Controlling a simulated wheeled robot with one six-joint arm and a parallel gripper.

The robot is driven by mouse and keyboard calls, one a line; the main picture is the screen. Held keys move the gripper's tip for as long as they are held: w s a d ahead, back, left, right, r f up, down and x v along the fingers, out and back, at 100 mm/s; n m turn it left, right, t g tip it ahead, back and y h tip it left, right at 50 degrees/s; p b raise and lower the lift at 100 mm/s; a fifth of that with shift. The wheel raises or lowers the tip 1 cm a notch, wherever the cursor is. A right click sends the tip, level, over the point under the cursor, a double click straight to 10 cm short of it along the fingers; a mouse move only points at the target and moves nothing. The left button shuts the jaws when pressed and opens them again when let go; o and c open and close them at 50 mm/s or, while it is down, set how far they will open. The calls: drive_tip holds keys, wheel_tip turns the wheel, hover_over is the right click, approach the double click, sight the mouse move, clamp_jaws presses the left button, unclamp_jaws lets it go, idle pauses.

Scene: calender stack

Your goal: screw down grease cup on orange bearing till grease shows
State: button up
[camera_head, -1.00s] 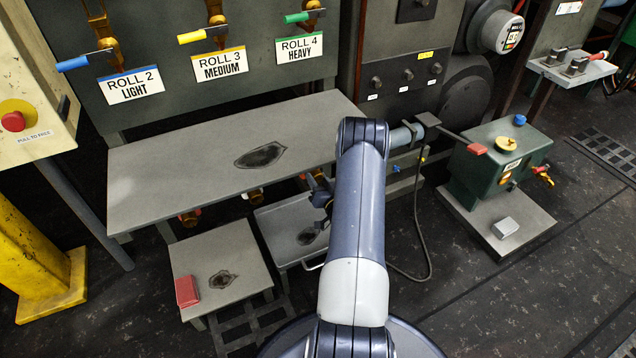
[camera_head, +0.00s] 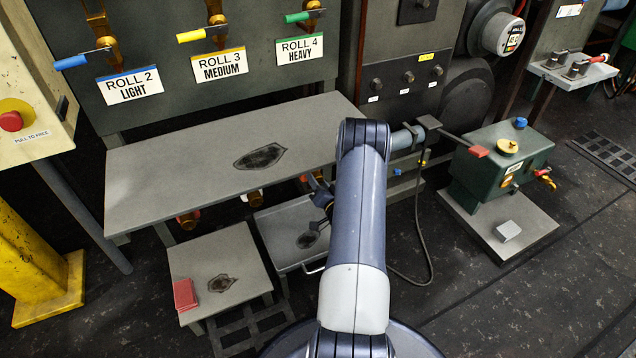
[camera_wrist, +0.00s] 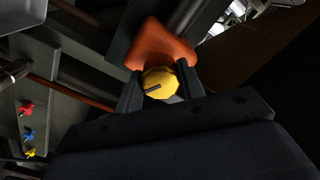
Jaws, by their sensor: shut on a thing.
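In the wrist view, the yellow grease cup (camera_wrist: 160,83) sits between the two dark fingers of my gripper (camera_wrist: 159,86). The fingers are shut on its sides. A short dark mark shows on the cup's face. The orange bearing (camera_wrist: 165,45) is directly behind the cup. I cannot make out any grease at the bearing. In the head view, my gripper (camera_head: 321,192) is low under the front of the grey table, partly hidden by my arm. The cup it holds cannot be made out there.
The grey table (camera_head: 150,180) stands above my gripper. A green box (camera_head: 478,178) stands right. In the wrist view, a plate with small coloured knobs (camera_wrist: 28,135) is left.

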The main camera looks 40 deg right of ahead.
drive_tip(key=o, duration=1)
drive_tip(key=p+v, duration=0.2)
drive_tip(key=v, duration=0.9)
drive_tip(key=shift+d+p, duration=0.1)
drive_tip(key=shift+p, duration=0.25)
drive_tip(key=shift+w, duration=0.1)
drive_tip(key=b+x, duration=0.2)
drive_tip(key=x, duration=0.9)
drive_tip(key=shift+b, duration=0.35)
drive_tip(key=shift+n, duration=0.3)
